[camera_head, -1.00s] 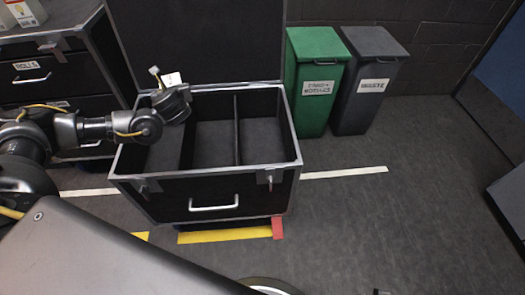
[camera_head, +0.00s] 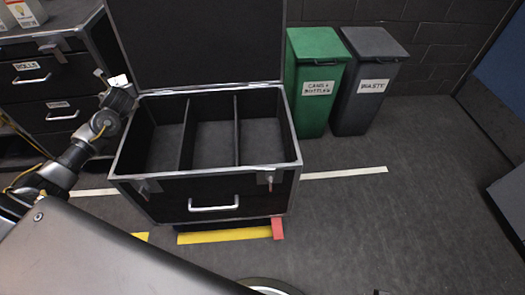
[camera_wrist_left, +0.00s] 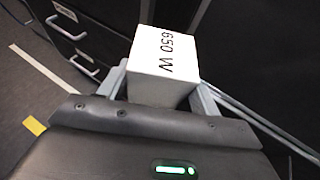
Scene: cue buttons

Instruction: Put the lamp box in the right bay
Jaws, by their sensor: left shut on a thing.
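The lamp box (camera_wrist_left: 152,82) is a small white block marked "650 W" in the left wrist view. In the head view only a small white part of it (camera_head: 118,80) shows. My left gripper (camera_head: 113,83) is shut on it, beside the upper left corner of the open black case (camera_head: 170,185). The two fingers show on either side of the box in the left wrist view. The case has two dividers making three bays. The right bay (camera_head: 262,140) looks empty, as do the middle and left bays. My right gripper is not in view.
The case's raised lid (camera_head: 195,40) stands along its back. A black drawer cabinet (camera_head: 45,95) is at the left, with a small box (camera_head: 25,12) on top. Green (camera_head: 317,75) and grey (camera_head: 368,80) bins stand behind right. Floor right of the case is clear.

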